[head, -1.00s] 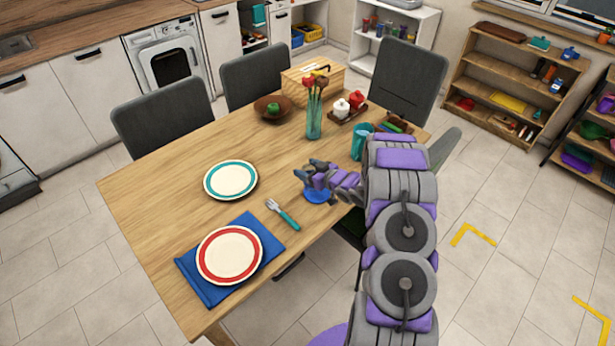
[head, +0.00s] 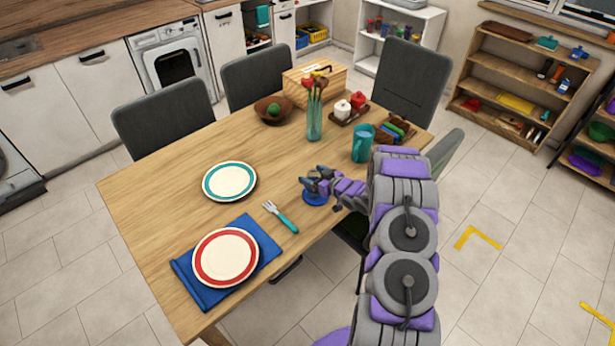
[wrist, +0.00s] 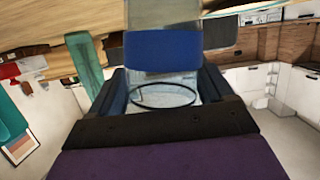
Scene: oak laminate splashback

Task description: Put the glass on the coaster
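The coaster (head: 315,199) is a blue disc on the table, right of the fork and near the table's right edge. My gripper (head: 313,180) is over it and hides part of it. The clear glass is hard to make out in the head view. In the wrist view the glass (wrist: 165,97) shows a dark round rim between the two fingers, which close on its sides. A blue patch shows just beyond the rim; I cannot tell whether it is the coaster. Whether the glass touches the coaster is hidden.
A fork (head: 281,217), a teal-rimmed plate (head: 229,181) and a red-rimmed plate (head: 225,257) on a blue napkin (head: 190,284) lie to the left.

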